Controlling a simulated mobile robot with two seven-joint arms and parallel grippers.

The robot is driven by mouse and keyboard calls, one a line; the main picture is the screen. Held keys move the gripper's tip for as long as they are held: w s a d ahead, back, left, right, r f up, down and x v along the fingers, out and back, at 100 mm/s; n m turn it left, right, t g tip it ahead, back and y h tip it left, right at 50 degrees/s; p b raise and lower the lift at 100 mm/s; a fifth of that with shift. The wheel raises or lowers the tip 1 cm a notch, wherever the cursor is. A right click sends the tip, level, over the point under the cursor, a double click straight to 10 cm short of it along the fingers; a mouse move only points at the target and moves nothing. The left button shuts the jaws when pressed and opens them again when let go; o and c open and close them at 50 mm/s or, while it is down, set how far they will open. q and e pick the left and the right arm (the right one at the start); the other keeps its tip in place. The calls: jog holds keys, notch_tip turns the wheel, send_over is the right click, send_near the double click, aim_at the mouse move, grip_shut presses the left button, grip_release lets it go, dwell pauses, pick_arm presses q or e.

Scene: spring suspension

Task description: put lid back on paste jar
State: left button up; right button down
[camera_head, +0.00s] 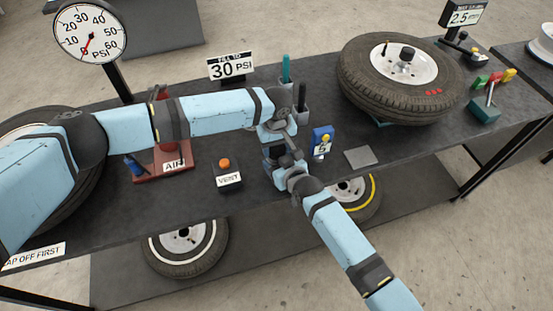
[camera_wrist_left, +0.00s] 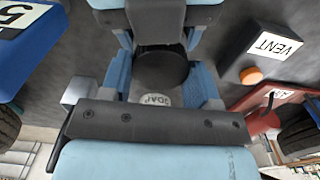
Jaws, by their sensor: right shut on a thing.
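A dark round lid (camera_wrist_left: 163,72) lies between the facing grippers in the left wrist view. Just beyond its lower edge is a pale patch with lettering, part of the paste jar (camera_wrist_left: 155,101); the rest of the jar is hidden. My right gripper (camera_head: 278,164) reaches in from the lower right and is shut on the lid. My left gripper (camera_head: 274,137) comes down from above with its fingers apart, one on each side of the jar. In the head view the grippers cover both lid and jar, so I cannot tell whether these touch.
The orange-buttoned VENT box (camera_head: 226,175) is left of the grippers. A blue numbered block (camera_head: 321,142) and a grey plate (camera_head: 360,157) are to the right. A large tire (camera_head: 370,95) occupies the back right.

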pick_arm(q)
jog(key=c, duration=0.3)
jog(key=o, duration=1)
jog(key=shift+r, duration=2.25)
jog(key=o, duration=0.4)
jog(key=shift+c, duration=0.2)
